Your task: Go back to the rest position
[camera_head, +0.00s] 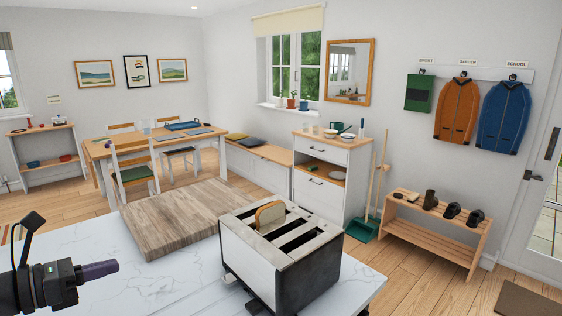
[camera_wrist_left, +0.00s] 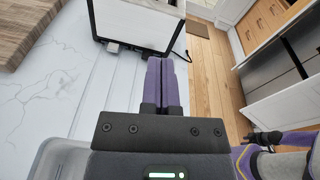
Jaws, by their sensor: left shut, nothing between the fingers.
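My left gripper (camera_head: 101,270) comes in at the lower left of the head view, above the white marble counter (camera_head: 177,284). Its purple fingers are closed together with nothing between them; they also show in the left wrist view (camera_wrist_left: 161,65). The toaster (camera_head: 250,262) stands on the counter to the right of the gripper, clear of it in the head view. A slice of bread (camera_head: 270,216) sticks up from one of its slots. In the left wrist view the toaster (camera_wrist_left: 135,22) is beyond the fingertips. My right gripper cannot be made out.
A wooden board (camera_head: 175,215) lies on the counter behind the gripper. A clear plastic container (camera_wrist_left: 58,160) sits at the lower left of the wrist view. A dark cord (camera_wrist_left: 187,45) runs beside the toaster. Open wooden floor (camera_wrist_left: 208,85) lies right of the counter.

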